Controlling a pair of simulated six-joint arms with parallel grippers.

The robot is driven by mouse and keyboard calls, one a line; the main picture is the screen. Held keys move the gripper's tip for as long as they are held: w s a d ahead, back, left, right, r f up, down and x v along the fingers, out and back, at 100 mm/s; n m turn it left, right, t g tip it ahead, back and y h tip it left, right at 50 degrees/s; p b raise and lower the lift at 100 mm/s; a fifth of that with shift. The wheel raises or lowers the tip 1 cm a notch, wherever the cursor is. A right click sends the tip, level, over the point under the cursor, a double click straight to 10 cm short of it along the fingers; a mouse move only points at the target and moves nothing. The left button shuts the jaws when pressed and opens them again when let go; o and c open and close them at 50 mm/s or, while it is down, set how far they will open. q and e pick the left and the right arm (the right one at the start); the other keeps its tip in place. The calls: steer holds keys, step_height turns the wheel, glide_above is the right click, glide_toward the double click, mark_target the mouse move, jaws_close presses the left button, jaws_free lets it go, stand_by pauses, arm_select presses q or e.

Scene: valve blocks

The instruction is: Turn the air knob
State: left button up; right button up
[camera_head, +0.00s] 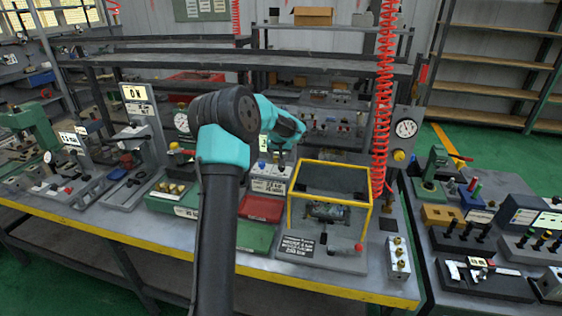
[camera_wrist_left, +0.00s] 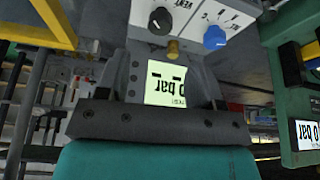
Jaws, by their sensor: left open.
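In the left wrist view, which is upside down, a pale panel carries a black knob (camera_wrist_left: 160,19) beside the word VENT and a blue knob (camera_wrist_left: 214,37) beside partly readable letters. A brass-coloured fitting (camera_wrist_left: 172,48) sits between and below them. A display reading in bar (camera_wrist_left: 165,84) is below. My left gripper (camera_wrist_left: 158,95) is open and empty, its two dark fingers apart, with the knobs beyond it. In the head view, a small valve block (camera_head: 270,170) with knobs stands just below my left wrist; the gripper fingers are hidden there. My right gripper is in neither view.
A yellow-framed box (camera_head: 330,196) stands right of the block, with a red coiled hose (camera_head: 382,100) hanging near it. A red tray (camera_head: 260,208) lies in front of the block. A gauge post (camera_head: 405,128) and a small valve manifold (camera_head: 398,258) stand farther right.

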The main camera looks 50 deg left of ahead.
arm_select(q)
steer(key=v, duration=0.9)
steer(key=shift+r, duration=0.2)
steer(key=shift+s, duration=0.1)
